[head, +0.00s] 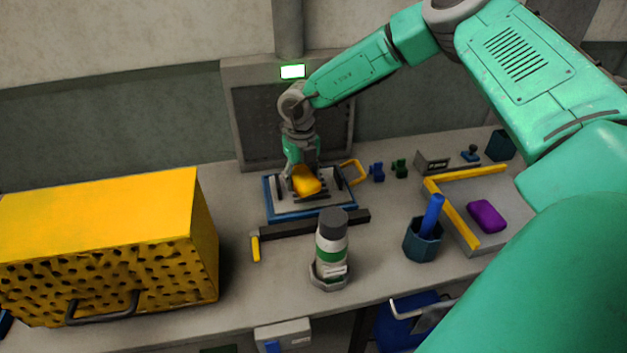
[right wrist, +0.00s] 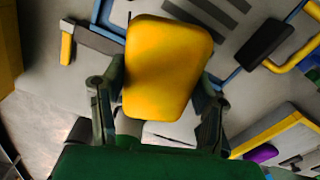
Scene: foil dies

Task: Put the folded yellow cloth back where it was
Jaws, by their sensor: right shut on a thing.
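The folded yellow cloth (head: 307,181) is in my right gripper (head: 303,176), over the blue-edged plate of the press at the back middle of the bench. In the right wrist view the cloth (right wrist: 166,65) fills the space between the two fingers of the right gripper (right wrist: 160,92), which are shut on its sides. I cannot tell whether the cloth touches the plate. A purple folded cloth or pad (head: 486,216) lies on the grey tray (head: 462,190) with yellow edges at the right. My left gripper is not in view.
A white and green bottle (head: 331,247) stands in a holder in front of the press. A blue cup (head: 422,240) is to its right. A yellow perforated box (head: 105,245) fills the left. Small blue and green pieces sit behind.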

